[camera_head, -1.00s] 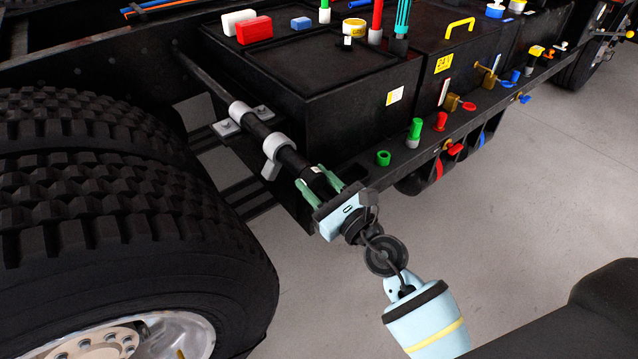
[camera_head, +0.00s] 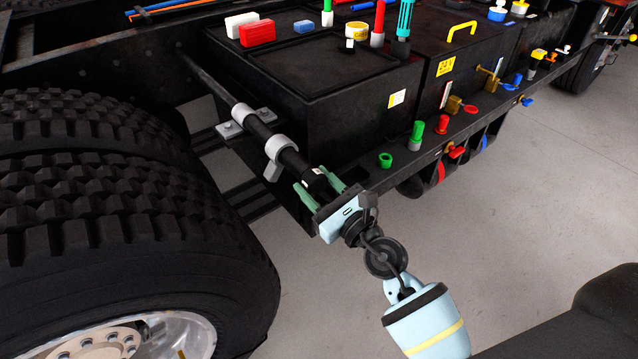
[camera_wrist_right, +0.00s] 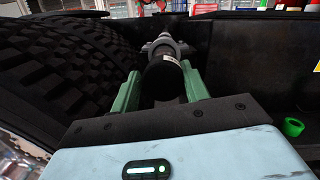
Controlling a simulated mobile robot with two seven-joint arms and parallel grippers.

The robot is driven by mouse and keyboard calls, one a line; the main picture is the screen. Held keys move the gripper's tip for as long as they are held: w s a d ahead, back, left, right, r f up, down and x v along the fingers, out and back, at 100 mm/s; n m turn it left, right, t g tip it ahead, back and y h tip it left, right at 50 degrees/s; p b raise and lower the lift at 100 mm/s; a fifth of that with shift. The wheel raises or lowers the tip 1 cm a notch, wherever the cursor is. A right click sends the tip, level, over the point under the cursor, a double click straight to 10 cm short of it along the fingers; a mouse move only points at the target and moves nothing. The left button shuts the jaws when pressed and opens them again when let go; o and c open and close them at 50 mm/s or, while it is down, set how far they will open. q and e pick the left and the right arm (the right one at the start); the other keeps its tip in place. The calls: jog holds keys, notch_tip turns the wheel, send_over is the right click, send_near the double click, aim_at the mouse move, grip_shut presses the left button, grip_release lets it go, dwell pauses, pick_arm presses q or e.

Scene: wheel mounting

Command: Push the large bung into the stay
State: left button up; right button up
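The large bung (camera_head: 313,179) seems to be the black cylinder with a small white label at the near end of the stay. The stay (camera_head: 266,132) is a long dark rod running up and left. My right gripper (camera_head: 315,180) has its green fingers on either side of the bung, apparently touching it. In the right wrist view the bung (camera_wrist_right: 166,82) sits snugly between the fingers, in line with the stay's grey clamp (camera_wrist_right: 163,45) beyond. Where bung and stay meet is not clear. My left gripper is not in view.
Large tyres (camera_head: 110,190) fill the left side close to my right gripper. A black box (camera_head: 330,100) with coloured parts on top stands behind. A rail with a green ring (camera_head: 385,160) and coloured plugs runs right.

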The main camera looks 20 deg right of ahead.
jog(key=shift+o, duration=0.7)
jog(key=shift+w+d+r, duration=0.1)
jog(key=shift+w+r, duration=0.05)
jog(key=shift+r, duration=0.25)
jog(key=shift+d, duration=0.15)
jog(key=v, duration=0.8)
jog(key=shift+a+f+b, duration=0.4)
